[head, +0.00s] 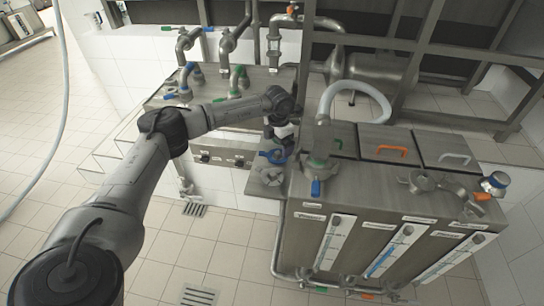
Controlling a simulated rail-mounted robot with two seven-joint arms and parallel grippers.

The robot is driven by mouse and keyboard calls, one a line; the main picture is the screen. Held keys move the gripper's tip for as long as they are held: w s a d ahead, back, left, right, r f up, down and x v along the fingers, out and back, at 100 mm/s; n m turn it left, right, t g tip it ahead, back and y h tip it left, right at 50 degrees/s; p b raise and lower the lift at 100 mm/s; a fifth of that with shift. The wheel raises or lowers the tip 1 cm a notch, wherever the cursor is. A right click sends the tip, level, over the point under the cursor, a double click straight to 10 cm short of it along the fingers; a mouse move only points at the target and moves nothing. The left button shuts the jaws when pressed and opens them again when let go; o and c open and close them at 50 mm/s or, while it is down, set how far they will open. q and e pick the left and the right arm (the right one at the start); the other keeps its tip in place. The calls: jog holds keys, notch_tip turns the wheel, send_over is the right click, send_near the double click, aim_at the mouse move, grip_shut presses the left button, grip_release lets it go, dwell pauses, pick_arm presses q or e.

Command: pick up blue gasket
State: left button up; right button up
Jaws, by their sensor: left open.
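My left arm comes in from the lower left and reaches to the middle of the head view. Its gripper (279,146) is open and points down above the small steel side shelf. A blue ring, which looks like the blue gasket (273,156), lies right below the gripper, near the shelf's back. The gripper partly covers it, and I cannot tell whether the fingers touch it. My right gripper is not in view.
A metal clamp-like part (270,176) lies on the shelf in front of the ring. To the right stands a steel tank cabinet (310,228) with gauges, lids and a curved pale hose (375,93). Pipes with coloured valve handles stand behind. The tiled floor (200,250) at front left is clear.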

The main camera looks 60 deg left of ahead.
aim_at(277, 153)
pick_arm(q)
notch_tip(277, 153, down, 4)
jog(key=shift+s+a+f+b, duration=0.1)
jog(key=shift+f+b, duration=0.1)
jog(key=shift+b, duration=0.55)
jog(key=shift+f, duration=0.25)
jog(key=shift+c, duration=0.4)
jog(key=c, duration=0.8)
